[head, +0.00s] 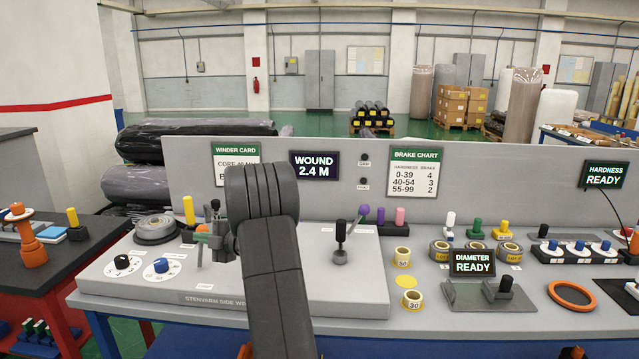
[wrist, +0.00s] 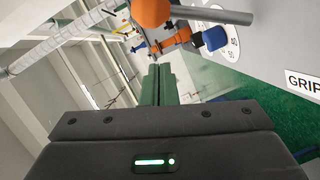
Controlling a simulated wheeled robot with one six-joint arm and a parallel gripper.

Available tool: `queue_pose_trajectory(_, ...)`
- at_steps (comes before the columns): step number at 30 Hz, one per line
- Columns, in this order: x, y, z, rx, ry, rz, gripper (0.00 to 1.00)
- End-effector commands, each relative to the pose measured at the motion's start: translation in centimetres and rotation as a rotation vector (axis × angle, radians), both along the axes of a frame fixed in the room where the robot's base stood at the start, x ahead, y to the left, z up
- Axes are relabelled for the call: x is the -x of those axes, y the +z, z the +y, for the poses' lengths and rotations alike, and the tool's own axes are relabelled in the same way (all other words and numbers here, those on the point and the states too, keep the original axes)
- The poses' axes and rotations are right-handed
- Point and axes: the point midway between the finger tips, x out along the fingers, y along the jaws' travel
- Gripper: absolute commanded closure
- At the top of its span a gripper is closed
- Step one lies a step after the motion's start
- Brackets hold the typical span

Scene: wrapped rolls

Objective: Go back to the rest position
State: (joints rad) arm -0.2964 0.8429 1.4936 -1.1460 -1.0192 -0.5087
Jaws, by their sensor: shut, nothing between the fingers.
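My arm (head: 275,260) rises from the bottom of the head view and bends over the grey winder panel (head: 345,300). The fingers are hidden or not clear in the head view. In the wrist view my gripper (wrist: 158,72) is shut, its two dark green fingers side by side with nothing between them. Beyond the fingers in the wrist view are an orange part (wrist: 150,12), a blue knob (wrist: 212,38) on a white dial, and a label reading GRIP, cut off by the edge. The fingers appear apart from these.
The panel carries a black knob (head: 122,262), a blue knob (head: 161,266), a yellow handle (head: 189,211) and a black lever (head: 340,238). Tape rolls (head: 412,299) and a diameter display (head: 473,262) stand to the right. An upright grey board (head: 330,190) runs behind.

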Motion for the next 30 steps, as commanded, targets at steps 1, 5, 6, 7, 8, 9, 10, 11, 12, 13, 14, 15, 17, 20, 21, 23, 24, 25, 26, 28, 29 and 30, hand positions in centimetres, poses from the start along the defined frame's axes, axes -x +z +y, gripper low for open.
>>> queue_pose_trajectory(1,0.2,-0.2,0.0,0.001,0.000,-0.015,1.00)
queue_pose_trajectory(5,0.5,0.0,0.0,0.003,-0.001,-0.040,1.00)
queue_pose_trajectory(6,0.5,0.0,0.0,0.004,-0.001,-0.044,1.00)
queue_pose_trajectory(7,0.5,0.0,0.0,0.003,-0.001,-0.045,1.00)
queue_pose_trajectory(8,0.6,0.0,0.0,0.004,-0.001,-0.046,1.00)
queue_pose_trajectory(9,0.6,0.1,0.0,0.003,-0.001,-0.048,1.00)
queue_pose_trajectory(10,0.6,0.1,0.0,0.003,-0.001,-0.049,1.00)
queue_pose_trajectory(11,0.6,0.1,0.0,0.003,-0.001,-0.048,1.00)
queue_pose_trajectory(12,0.6,0.1,0.0,0.003,-0.001,-0.048,1.00)
queue_pose_trajectory(13,0.6,0.1,0.0,0.003,-0.001,-0.048,1.00)
queue_pose_trajectory(14,0.6,0.1,0.0,0.004,-0.001,-0.047,1.00)
queue_pose_trajectory(15,0.6,0.1,0.0,0.004,-0.001,-0.047,1.00)
queue_pose_trajectory(17,0.5,0.1,0.0,0.003,-0.001,-0.045,1.00)
queue_pose_trajectory(20,0.3,0.2,-0.1,0.003,-0.001,-0.032,1.00)
queue_pose_trajectory(21,0.2,0.3,-0.1,0.002,-0.001,-0.020,1.00)
queue_pose_trajectory(23,-0.1,0.4,-0.1,0.000,-0.001,0.004,1.00)
queue_pose_trajectory(24,-0.4,0.5,-0.1,-0.002,-0.001,0.023,1.00)
queue_pose_trajectory(25,-0.6,0.6,-0.1,-0.003,-0.001,0.039,1.00)
queue_pose_trajectory(26,-0.8,0.7,-0.1,-0.004,-0.001,0.055,1.00)
queue_pose_trajectory(28,-1.3,1.0,0.1,-0.008,0.000,0.096,1.00)
queue_pose_trajectory(29,-1.5,1.1,0.2,-0.010,0.000,0.114,1.00)
queue_pose_trajectory(30,-1.8,1.2,0.2,-0.012,0.000,0.137,1.00)
